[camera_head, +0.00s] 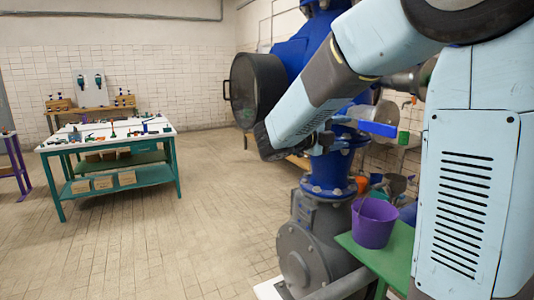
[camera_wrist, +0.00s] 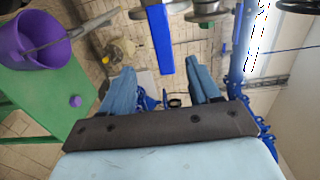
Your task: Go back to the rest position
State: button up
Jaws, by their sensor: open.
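My gripper (camera_wrist: 162,88) is in the wrist view, with its two light blue fingers apart and nothing held between them. A blue bar (camera_wrist: 160,42) shows beyond the fingers, apart from them. A blue bar (camera_head: 378,128) also shows in the head view, beside the blue pipework. My arm crosses the right half of the head view in front of the pipes, bent, and the gripper's fingers cannot be made out there.
A purple bucket (camera_head: 374,222) stands on a green table (camera_head: 390,258) near my arm; the bucket also shows in the wrist view (camera_wrist: 22,52). Blue pipework (camera_head: 330,172) is close. A teal-legged workbench (camera_head: 118,180) stands at left. The floor between is clear.

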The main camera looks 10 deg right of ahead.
jog(key=s+d+f+m+g+y, duration=0.2)
jog(key=s+f+m+y, duration=0.15)
jog(key=s+m, duration=0.55)
jog(key=s+d+f+m+g+y, duration=0.25)
jog(key=s+m+y, duration=0.35)
jog(key=m, duration=0.4)
jog(key=s+a+f+m+t+y, duration=0.2)
jog(key=s+a+m+t+y, duration=0.2)
jog(key=m, duration=1.7)
jog(key=s+a+y, duration=0.3)
jog(key=s+a, duration=0.2)
jog(key=s, duration=0.1)
jog(key=shift+a+f, duration=0.25)
jog(key=shift+a, duration=0.05)
